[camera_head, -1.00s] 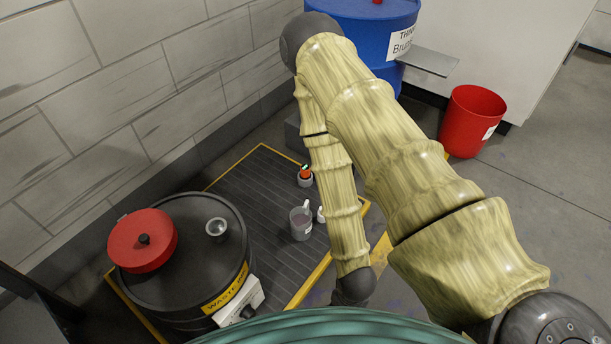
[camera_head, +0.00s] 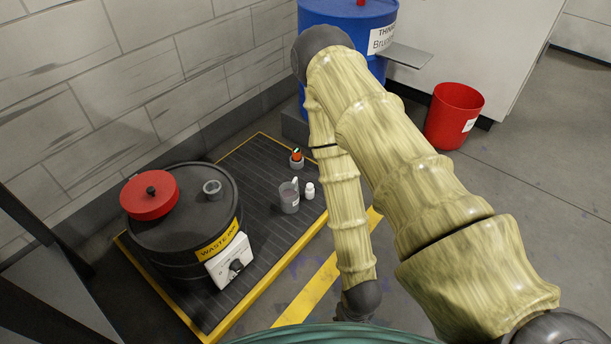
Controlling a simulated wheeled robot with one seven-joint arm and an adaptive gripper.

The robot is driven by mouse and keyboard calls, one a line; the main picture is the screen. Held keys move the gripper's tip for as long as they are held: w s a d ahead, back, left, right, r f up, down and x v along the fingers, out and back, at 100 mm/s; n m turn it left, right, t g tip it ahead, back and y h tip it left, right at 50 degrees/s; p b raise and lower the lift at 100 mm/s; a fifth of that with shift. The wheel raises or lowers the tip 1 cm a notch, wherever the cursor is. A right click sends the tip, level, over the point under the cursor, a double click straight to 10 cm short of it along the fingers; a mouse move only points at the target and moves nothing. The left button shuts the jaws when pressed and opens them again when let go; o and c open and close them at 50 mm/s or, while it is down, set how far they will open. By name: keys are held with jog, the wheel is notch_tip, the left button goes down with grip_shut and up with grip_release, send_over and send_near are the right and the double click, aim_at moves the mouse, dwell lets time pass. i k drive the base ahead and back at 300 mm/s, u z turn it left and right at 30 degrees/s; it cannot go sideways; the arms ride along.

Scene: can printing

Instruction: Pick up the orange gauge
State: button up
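A small orange item with a dark-green top, which looks like the orange gauge (camera_head: 297,153), stands in a small grey cup-like holder (camera_head: 297,164) on the dark ribbed mat, near the wall. My arm, in a pale yellow ribbed sleeve, crosses the middle and right of the view and bends down to a dark joint at the bottom.
The yellow-edged mat (camera_head: 262,226) holds a black waste ink drum (camera_head: 175,232) with a red lid (camera_head: 150,194), a grey beaker (camera_head: 289,197) and a small white bottle (camera_head: 310,190). A blue thinner drum (camera_head: 345,14) and red bin (camera_head: 453,115) stand behind my arm. Open floor lies right.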

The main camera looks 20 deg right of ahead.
aim_at(296, 151)
jog(key=u, duration=0.05)
jog(key=k, duration=0.55)
jog(key=z, duration=1.2)
jog(key=i, duration=1.45)
jog(key=u, duration=0.85)
jog(key=i, duration=0.55)
jog(key=u, duration=0.65)
